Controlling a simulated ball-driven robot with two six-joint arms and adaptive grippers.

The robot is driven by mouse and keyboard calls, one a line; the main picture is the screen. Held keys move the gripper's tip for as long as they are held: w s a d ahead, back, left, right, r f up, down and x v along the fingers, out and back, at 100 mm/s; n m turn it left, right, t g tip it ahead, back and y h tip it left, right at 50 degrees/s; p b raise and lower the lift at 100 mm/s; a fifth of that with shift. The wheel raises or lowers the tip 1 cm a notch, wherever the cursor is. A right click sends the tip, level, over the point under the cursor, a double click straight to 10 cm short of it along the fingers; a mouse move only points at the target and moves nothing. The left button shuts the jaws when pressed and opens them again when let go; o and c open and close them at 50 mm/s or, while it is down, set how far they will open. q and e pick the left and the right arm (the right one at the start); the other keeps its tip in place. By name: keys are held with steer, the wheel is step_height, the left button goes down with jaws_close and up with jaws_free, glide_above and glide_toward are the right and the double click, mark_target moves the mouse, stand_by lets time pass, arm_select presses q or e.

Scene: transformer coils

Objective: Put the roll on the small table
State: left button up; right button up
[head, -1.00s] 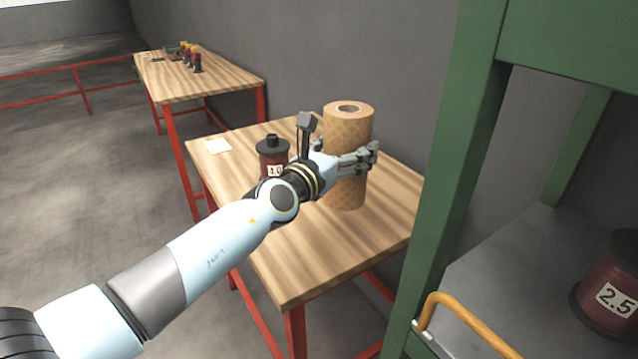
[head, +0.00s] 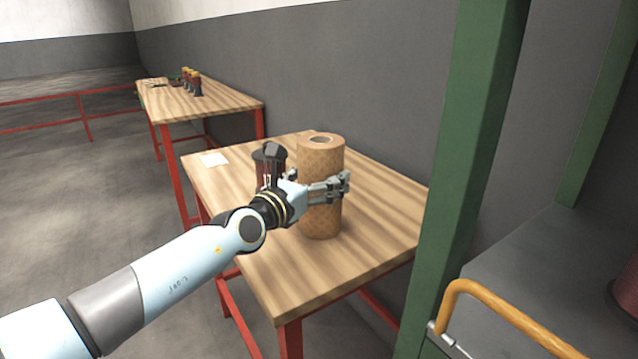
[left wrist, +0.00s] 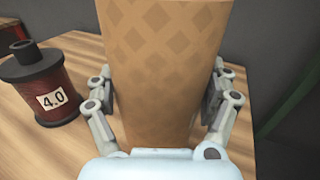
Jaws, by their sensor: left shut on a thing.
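The roll (head: 321,165) is a tall tan cylinder with a diamond pattern and a hole in its top. It is upright over the small wooden table (head: 375,215) with red legs. My left gripper (head: 330,188) is shut around the roll's middle. In the left wrist view the roll (left wrist: 165,70) fills the space between the fingers (left wrist: 162,108). The roll's base appears at the tabletop; I cannot tell whether it touches. My right gripper is not in view.
A dark red spool (left wrist: 43,85) labelled 4.0 stands close beside the roll, partly hidden by my gripper in the head view. A green post (head: 465,150) and orange handle (head: 500,318) are at right. The table's front is clear.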

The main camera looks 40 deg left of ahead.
arm_select(q)
steer(key=shift+r, duration=0.1)
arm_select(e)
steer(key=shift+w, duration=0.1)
arm_select(q)
steer(key=o, duration=1.2)
steer(key=shift+f, duration=0.25)
steer(key=o, duration=0.3)
steer(key=shift+r, duration=0.1)
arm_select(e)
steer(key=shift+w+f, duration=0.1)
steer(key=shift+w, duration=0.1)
arm_select(q)
steer(key=shift+o, duration=0.2)
steer(key=shift+s+r, duration=0.15)
steer(key=shift+s, duration=0.1)
steer(key=s+p, duration=0.1)
steer(key=s, duration=1)
steer(key=shift+s, duration=0.3)
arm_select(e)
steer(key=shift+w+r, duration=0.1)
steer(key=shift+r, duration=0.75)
